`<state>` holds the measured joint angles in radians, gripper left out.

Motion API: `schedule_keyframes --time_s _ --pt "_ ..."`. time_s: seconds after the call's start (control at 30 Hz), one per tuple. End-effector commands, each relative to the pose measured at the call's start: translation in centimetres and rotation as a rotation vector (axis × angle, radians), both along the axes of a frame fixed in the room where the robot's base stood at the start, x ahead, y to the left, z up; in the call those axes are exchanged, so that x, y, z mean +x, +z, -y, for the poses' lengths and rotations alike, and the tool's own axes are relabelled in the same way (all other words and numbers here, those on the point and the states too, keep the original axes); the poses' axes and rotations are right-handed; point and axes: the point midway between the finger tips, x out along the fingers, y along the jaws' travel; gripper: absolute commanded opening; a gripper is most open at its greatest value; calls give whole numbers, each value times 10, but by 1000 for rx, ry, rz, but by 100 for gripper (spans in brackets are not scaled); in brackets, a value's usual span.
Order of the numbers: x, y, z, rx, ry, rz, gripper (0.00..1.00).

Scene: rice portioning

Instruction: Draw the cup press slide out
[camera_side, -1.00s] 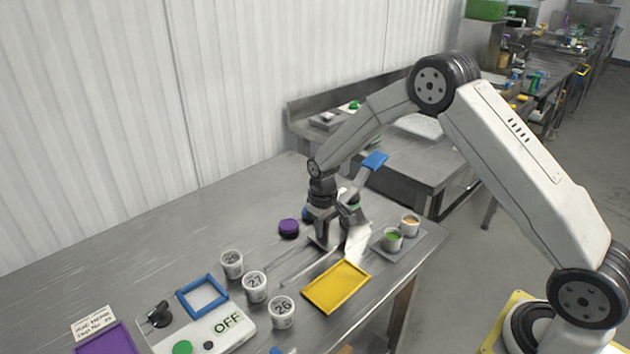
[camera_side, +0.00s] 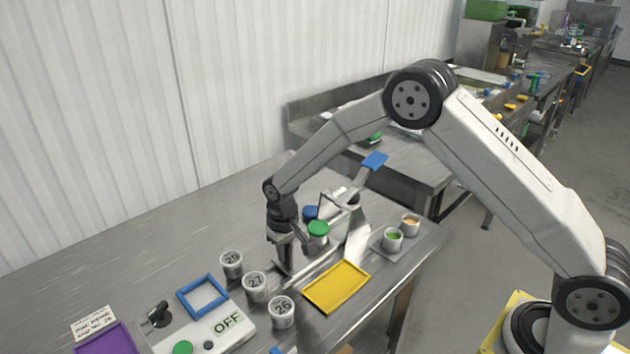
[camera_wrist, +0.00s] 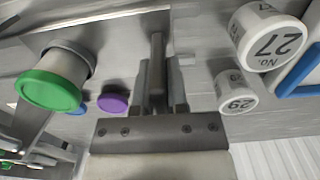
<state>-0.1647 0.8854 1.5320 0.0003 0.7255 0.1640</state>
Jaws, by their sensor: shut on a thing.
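The cup press is a steel frame with a blue-ended lever (camera_side: 375,161). Its slide runs on the bench and is drawn out toward the front left. A green-topped pale cup (camera_side: 318,230) sits on the slide side of the press; it also shows at left in the wrist view (camera_wrist: 50,92). My gripper (camera_side: 284,264) points down at the slide's outer end. In the wrist view its fingers (camera_wrist: 158,92) are shut on a grey upright handle (camera_wrist: 157,60). The lower part of the slide is partly hidden by my gripper.
White cups numbered 29 (camera_side: 231,263), 27 (camera_side: 254,285) and 26 (camera_side: 281,312) stand just left and in front of my gripper. A yellow tray (camera_side: 337,286) lies to the right. A control panel (camera_side: 225,338) reading OFF is at front left. Purple (camera_wrist: 112,102) and blue round pieces lie beyond.

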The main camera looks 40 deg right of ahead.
Motion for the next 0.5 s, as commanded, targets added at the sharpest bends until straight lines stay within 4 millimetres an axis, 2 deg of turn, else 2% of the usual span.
schedule_keyframes --time_s 0.03,0.13,0.47,0.5 --pt "1 1 -10 1 5 4 0" --pt "1 1 -22 1 3 5 0" --pt "1 2 -29 4 1 6 0" --pt "1 2 -29 4 1 6 21"
